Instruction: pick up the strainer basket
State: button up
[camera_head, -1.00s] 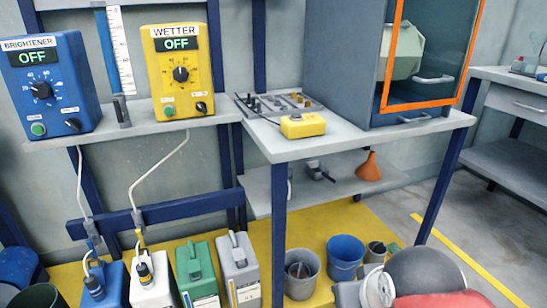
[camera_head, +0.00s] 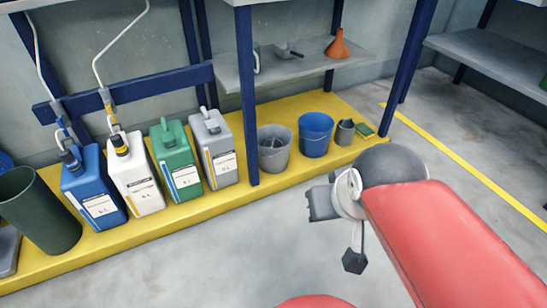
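I cannot say for sure which thing is the strainer basket. A small grey can-like vessel (camera_head: 344,132) stands on the yellow platform, right of the blue bucket (camera_head: 316,135); its walls are too small to tell if they are mesh. A small grey piece with a handle (camera_head: 287,50) sits on the low shelf. My gripper (camera_head: 354,260) hangs below my wrist over the grey floor, in front of the platform and apart from these things. Its dark tip shows, but not whether the fingers are open or shut.
A grey bucket (camera_head: 273,149) stands left of the blue one, beside a blue table leg (camera_head: 246,100). Several canisters line the platform (camera_head: 232,203) to the left. An orange funnel (camera_head: 339,44) is on the shelf (camera_head: 306,66). Front floor is clear.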

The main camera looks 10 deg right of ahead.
aim_at(344, 132)
jog(key=u, duration=2.15)
jog(key=z, duration=2.8)
jog(key=i+j+z, duration=0.35)
jog(key=j, duration=0.3)
jog(key=i+j+z, duration=0.15)
jog(key=j, duration=0.25)
